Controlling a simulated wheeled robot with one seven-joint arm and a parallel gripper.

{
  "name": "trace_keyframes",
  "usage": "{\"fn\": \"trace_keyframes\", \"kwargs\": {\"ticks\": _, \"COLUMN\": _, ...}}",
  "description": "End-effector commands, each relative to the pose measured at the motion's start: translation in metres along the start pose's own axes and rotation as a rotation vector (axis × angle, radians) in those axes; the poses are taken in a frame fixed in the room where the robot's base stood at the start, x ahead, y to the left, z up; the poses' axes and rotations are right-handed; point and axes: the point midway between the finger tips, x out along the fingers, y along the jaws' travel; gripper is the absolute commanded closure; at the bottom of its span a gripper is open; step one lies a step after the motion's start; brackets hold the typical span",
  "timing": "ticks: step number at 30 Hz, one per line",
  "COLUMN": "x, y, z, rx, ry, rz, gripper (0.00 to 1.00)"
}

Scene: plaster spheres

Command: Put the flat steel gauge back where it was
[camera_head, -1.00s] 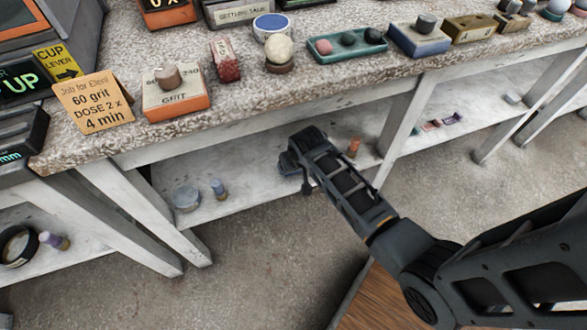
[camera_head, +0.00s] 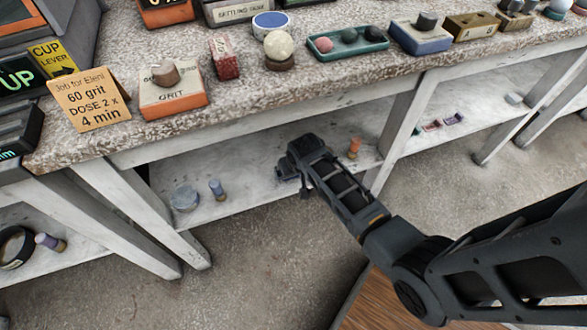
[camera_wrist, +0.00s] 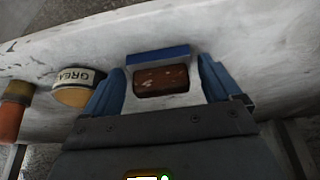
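My gripper (camera_head: 286,172) is low over the white lower shelf under the bench, its tip partly hidden by my arm. In the wrist view its two blue fingers (camera_wrist: 160,78) stand apart, one on each side of a pale flat-faced piece (camera_wrist: 130,100) with a blue end strip and a brown, mottled rectangle in its middle. The piece lies very close to both fingers; I cannot tell whether they press on it. I cannot tell whether it is the flat steel gauge. No other thing can be surely made out as the gauge.
A grease tin (camera_wrist: 78,88) and an orange bottle (camera_wrist: 10,115) stand beside my gripper; the bottle (camera_head: 355,148) also shows in the head view. A grey round tin (camera_head: 185,198) and a small bottle (camera_head: 217,190) stand left. The benchtop (camera_head: 190,125) overhangs; legs bound the shelf.

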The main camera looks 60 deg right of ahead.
Motion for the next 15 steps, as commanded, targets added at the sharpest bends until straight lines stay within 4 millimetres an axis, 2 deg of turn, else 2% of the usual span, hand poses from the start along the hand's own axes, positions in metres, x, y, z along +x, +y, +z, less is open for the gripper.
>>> {"fn": "trace_keyframes", "kwargs": {"ticks": 3, "x": 0.0, "y": 0.0, "z": 0.0, "rx": 0.0, "ry": 0.0, "rz": 0.0, "gripper": 0.0}}
{"fn": "trace_keyframes", "kwargs": {"ticks": 10, "x": -0.002, "y": 0.0, "z": -0.001, "rx": 0.0, "ry": 0.0, "rz": 0.0, "gripper": 0.0}}
{"fn": "trace_keyframes", "kwargs": {"ticks": 15, "x": -0.019, "y": 0.001, "z": -0.001, "rx": -0.001, "ry": 0.0, "rz": 0.001, "gripper": 0.0}}
